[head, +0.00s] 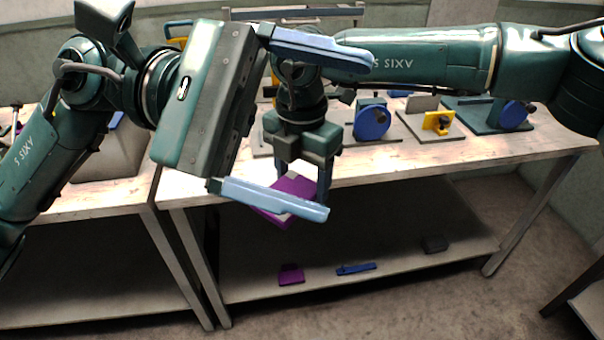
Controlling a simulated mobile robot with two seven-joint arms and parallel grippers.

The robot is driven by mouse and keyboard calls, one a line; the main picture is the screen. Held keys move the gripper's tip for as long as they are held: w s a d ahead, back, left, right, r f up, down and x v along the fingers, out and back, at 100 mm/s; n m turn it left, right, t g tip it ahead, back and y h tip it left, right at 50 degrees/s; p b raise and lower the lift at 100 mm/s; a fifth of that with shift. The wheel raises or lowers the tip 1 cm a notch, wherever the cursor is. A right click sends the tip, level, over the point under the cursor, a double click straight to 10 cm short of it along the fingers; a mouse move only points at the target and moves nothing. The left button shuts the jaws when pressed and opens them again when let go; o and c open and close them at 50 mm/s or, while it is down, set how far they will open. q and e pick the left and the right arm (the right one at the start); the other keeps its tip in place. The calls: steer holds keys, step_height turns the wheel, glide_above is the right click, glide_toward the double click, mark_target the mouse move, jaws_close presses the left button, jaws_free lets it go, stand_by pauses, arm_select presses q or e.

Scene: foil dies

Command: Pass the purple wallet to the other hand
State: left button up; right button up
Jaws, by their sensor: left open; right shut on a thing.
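The purple wallet (293,187) hangs in front of the table's front edge, held by my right gripper (302,184), which points down and is shut on it. A pale patch shows on the wallet. My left gripper (349,139) comes in from the left, nearer the camera, with its two long blue fingers wide apart and nothing between them in its grip. Its lower finger crosses in front of the wallet and hides part of it. Whether that finger touches the wallet I cannot tell. The upper finger overlaps my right forearm in the picture.
A whitish worktable (470,160) stands behind, with a blue round-faced fixture (372,122), a yellow bracket (438,122) and another blue fixture (513,113). Its lower shelf (390,276) holds a purple piece (291,275), a blue piece (355,268) and a dark block (435,244).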

arm_select(q)
steer(key=w+a+r+n+t+h, duration=0.2)
steer(key=w+a+n+t+h, duration=0.25)
steer(key=n, duration=0.55)
steer(key=w+a+r+n+t+h, duration=0.1)
steer(key=w+a+n+t+h, duration=0.2)
steer(key=w+n+t, duration=0.45)
steer(key=w+a+f+n+t+y, duration=0.3)
steer(key=f+n+t+y, duration=0.3)
steer(key=n, duration=0.6)
steer(key=w+a+f+n+t+y, duration=0.25)
steer(key=f+n+t+y, duration=0.2)
steer(key=f+n, duration=0.55)
steer(key=s+a+f+n+g+y, duration=0.15)
steer(key=f+n+y, duration=0.25)
steer(key=f+n, duration=0.5)
steer(key=s+f+n+y, duration=0.2)
steer(key=f+n+y, duration=0.2)
steer(key=f+n, duration=0.6)
steer(key=s+f+n+g+y, duration=0.1)
steer(key=s+f+n+g, duration=0.1)
steer(key=s+f, duration=0.4)
steer(key=s+d+f+n+g+y, duration=0.1)
steer(key=s+f+n+g, duration=0.1)
steer(key=s+f, duration=0.5)
step_height(320, 180, down, 4)
steer(key=shift+f+n+g, duration=0.1)
steer(key=shift+n+g, duration=0.25)
steer(key=shift+g, duration=0.55)
